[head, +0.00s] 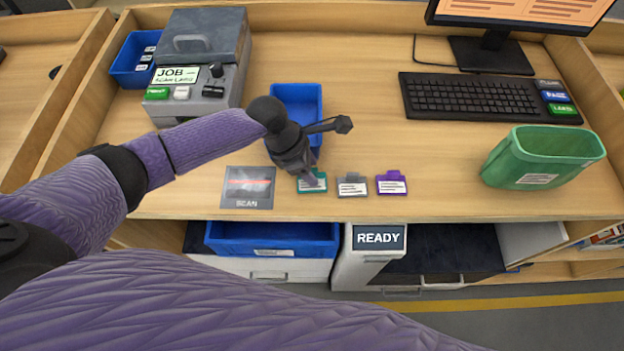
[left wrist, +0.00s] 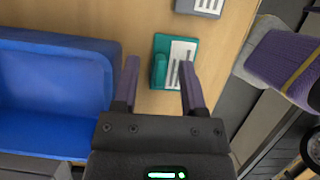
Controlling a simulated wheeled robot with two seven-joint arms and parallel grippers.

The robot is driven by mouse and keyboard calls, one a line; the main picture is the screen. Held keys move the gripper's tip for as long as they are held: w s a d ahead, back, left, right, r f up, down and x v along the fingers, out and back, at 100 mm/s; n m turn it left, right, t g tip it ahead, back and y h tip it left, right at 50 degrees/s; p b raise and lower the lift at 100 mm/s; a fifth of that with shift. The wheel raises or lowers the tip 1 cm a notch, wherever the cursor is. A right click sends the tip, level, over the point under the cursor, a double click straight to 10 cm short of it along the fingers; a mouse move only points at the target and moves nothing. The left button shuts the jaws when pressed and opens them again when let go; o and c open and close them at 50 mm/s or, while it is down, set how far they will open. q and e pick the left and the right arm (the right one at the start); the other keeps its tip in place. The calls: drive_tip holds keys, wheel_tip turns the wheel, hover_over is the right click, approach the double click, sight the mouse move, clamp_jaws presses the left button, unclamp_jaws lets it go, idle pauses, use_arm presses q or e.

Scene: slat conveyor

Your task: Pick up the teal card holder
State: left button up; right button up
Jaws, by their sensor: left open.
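The teal card holder (head: 313,184) lies on the desk near its front edge, left of a grey card holder (head: 352,186) and a purple one (head: 391,184). My left gripper (head: 308,178) is over the teal holder and hides part of it in the head view. In the left wrist view the teal card holder (left wrist: 172,60), with its white label, shows just ahead of and between the fingertips. The left gripper (left wrist: 158,75) is open and empty. I cannot tell its exact height above the holder. My right gripper is not in view.
A blue bin (head: 297,102) stands behind the gripper. The scan pad (head: 248,188) lies to the left. A green bin (head: 540,160) and a keyboard (head: 466,97) are at the right. A blue drawer (head: 272,240) is below the desk edge.

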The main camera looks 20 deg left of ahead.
use_arm(q)
drive_tip(key=shift+r, duration=0.1)
drive_tip(key=shift+c, duration=0.3)
clamp_jaws()
